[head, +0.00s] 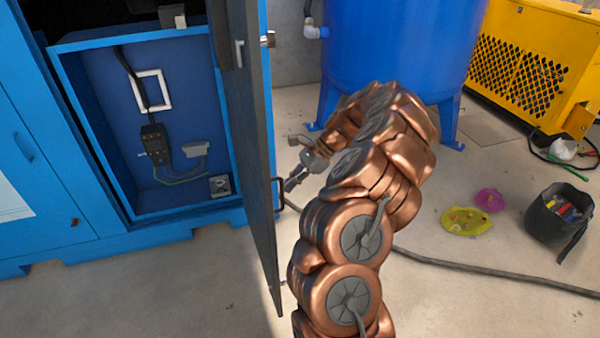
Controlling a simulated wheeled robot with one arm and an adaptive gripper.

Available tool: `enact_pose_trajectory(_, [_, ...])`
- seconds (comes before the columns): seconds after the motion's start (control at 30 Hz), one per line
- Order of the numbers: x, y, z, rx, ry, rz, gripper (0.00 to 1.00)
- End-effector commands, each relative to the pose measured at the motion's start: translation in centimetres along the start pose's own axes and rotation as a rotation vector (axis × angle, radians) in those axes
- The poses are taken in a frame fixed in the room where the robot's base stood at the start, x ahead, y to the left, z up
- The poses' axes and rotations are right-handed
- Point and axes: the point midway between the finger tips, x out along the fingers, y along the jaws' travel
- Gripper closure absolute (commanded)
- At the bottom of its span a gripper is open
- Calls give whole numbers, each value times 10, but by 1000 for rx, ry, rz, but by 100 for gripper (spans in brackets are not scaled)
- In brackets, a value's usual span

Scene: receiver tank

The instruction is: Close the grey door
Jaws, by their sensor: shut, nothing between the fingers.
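The grey door (247,130) stands open on the blue cabinet (85,120), swung out toward me and seen nearly edge-on. Its hinge side is at the cabinet's right edge. A small dark handle (279,194) shows on its right-hand face. My gripper (290,183) is shut and empty, just right of the door near that handle. I cannot tell whether it touches the door. My copper-coloured arm reaches up from the bottom and hides part of the floor and tank behind it.
Inside the cabinet are a black switch box (155,143) and wires. A blue tank (390,50) on legs stands behind my arm. A yellow machine (530,70) is at the right. A black bucket (560,215), a yellow item (466,221) and a hose (490,272) are on the floor.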

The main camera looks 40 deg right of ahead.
Motion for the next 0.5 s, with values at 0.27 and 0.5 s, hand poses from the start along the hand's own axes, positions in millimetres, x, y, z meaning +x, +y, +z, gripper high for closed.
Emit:
enact_pose_trajectory(0.27, [24, 0, 22, -1, -2, 1, 100])
enact_pose_trajectory(0.5, [31, -1, 28, 0, 1, -4, 100])
